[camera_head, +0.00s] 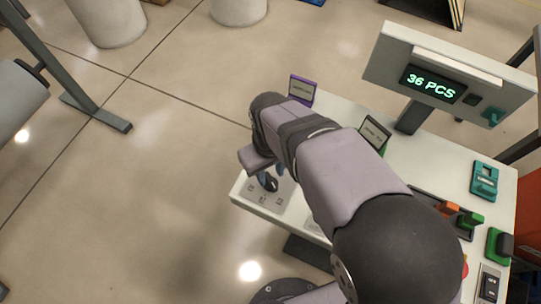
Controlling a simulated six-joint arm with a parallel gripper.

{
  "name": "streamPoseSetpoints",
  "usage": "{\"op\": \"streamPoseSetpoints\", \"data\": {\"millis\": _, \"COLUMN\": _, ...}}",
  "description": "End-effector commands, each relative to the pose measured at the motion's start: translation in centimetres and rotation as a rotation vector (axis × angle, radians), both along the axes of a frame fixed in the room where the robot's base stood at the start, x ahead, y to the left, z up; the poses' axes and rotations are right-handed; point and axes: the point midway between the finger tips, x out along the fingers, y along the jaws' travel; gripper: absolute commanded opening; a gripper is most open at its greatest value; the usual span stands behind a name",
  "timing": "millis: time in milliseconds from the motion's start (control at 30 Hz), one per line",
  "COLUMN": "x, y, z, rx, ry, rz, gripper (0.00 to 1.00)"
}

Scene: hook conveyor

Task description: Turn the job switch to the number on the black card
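A dark rotary switch (267,182) sits at the left end of the white console (245,194), with small printed marks around it that are too small to read. I take it to be the job switch. My gripper (273,172) is right over it, pointing down, partly hidden by my own wrist. I cannot tell whether the fingers touch the knob or are closed on it.
A display (431,84) reading "36 PCS" stands at the console's back right. A teal device (485,180), a dark tray (462,229) with orange and green pieces, a green-based black block (499,245) and a rocker switch (489,286) are at the right. My arm covers the console's middle.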

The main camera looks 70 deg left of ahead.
Motion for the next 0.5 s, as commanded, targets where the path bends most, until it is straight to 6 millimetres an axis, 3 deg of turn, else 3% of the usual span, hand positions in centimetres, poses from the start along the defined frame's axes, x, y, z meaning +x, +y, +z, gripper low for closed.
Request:
{"op": "streamPoseSetpoints", "data": {"millis": 233, "x": 0.0, "y": 0.1, "z": 3.1, "rx": 0.003, "ry": 0.0, "rz": 0.001, "gripper": 0.31}}
{"op": "streamPoseSetpoints", "data": {"millis": 500, "x": 0.0, "y": 0.0, "z": 4.2, "rx": 0.001, "ry": 0.0, "rz": 0.001, "gripper": 0.31}}
